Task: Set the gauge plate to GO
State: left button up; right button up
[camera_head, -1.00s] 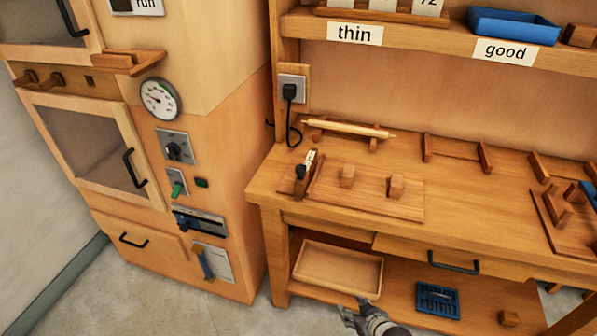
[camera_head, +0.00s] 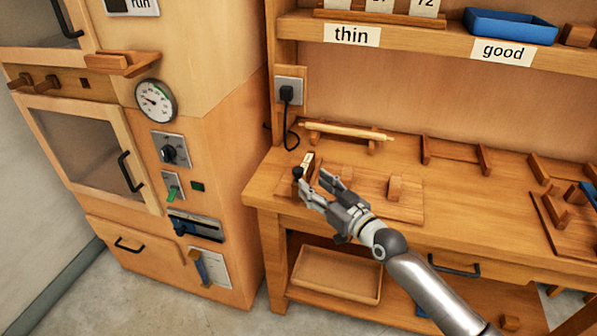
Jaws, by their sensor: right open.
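A small upright wooden piece with a black knob (camera_head: 298,172) and a pale marked strip (camera_head: 308,158) stands at the left end of a wooden board (camera_head: 408,212) on the bench; it looks like the gauge plate, but its marking is too small to read. My right gripper (camera_head: 315,181) is open, its fingers pointing toward the knob from the right and front. One fingertip overlaps the area just below the knob; I cannot tell whether it touches. The gripper hides part of the board and most of one wooden block. My left gripper is not in view.
Another block (camera_head: 394,188) stands on the board. A rolling pin (camera_head: 345,131) lies on a rack behind. A cabinet with a dial (camera_head: 155,101) and switches stands left. A wooden tray (camera_head: 337,272) sits on the shelf below.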

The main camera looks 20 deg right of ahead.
aim_at(302, 174)
jog(key=x, duration=0.7)
jog(key=shift+w+a+f, duration=0.1)
jog(key=shift+w, duration=0.05)
grip_shut()
